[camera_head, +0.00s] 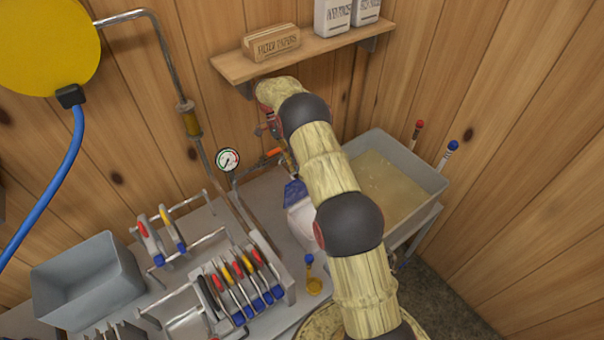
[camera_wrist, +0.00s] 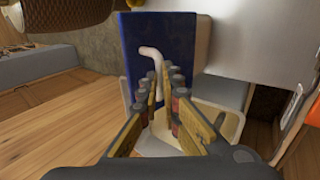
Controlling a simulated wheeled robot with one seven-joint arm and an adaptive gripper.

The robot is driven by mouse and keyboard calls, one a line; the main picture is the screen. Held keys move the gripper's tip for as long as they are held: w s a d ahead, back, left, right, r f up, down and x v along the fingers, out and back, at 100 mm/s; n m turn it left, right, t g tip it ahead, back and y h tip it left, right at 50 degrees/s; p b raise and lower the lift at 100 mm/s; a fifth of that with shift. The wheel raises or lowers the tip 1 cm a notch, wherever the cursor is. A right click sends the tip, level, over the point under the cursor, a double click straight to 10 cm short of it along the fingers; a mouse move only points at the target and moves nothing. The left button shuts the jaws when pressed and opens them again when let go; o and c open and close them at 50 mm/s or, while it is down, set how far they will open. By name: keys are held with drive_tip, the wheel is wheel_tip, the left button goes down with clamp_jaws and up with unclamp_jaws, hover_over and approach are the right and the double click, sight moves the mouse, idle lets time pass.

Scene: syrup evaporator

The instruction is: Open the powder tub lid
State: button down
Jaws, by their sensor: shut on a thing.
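The powder tub (camera_head: 300,222) is a white tub on the bench, partly hidden behind my arm in the head view. Its blue lid (camera_head: 295,192) shows at the top, tilted up. In the wrist view the blue lid (camera_wrist: 137,45) fills the upper middle, with a white bent handle (camera_wrist: 150,54) on it. My gripper (camera_wrist: 164,84) is shut on this handle, its fingers on either side. The pale rim of the tub (camera_wrist: 236,124) shows below and to the right of the fingers. The tub's inside is mostly hidden by my fingers.
A grey basin (camera_head: 425,170) of tan liquid stands right of the tub. A rack of coloured-handled tools (camera_head: 240,283) and a grey bin (camera_head: 88,280) are at left. A pressure gauge (camera_head: 228,160) and pipes stand behind. A wooden shelf (camera_head: 235,68) hangs above.

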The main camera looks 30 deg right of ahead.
drive_tip(key=shift+w+a+f+b, duration=0.2)
drive_tip(key=shift+w+f, duration=0.25)
drive_tip(key=shift+f, duration=0.25)
drive_tip(key=shift+w+a+f+b, duration=0.15)
drive_tip(key=shift+w+f, duration=0.25)
drive_tip(key=shift+f, duration=0.3)
drive_tip(key=c, duration=2.5)
unclamp_jaws()
drive_tip(key=shift+c, duration=0.2)
drive_tip(key=shift+o, duration=1.9)
drive_tip(key=shift+w+d+f, duration=0.15)
drive_tip(key=shift+w+f, duration=0.05)
drive_tip(key=shift+w, duration=0.15)
drive_tip(key=shift+o, duration=1.2)
drive_tip(key=shift+s+r, duration=0.1)
drive_tip(key=shift+r, duration=0.25)
drive_tip(key=shift+r, duration=0.15)
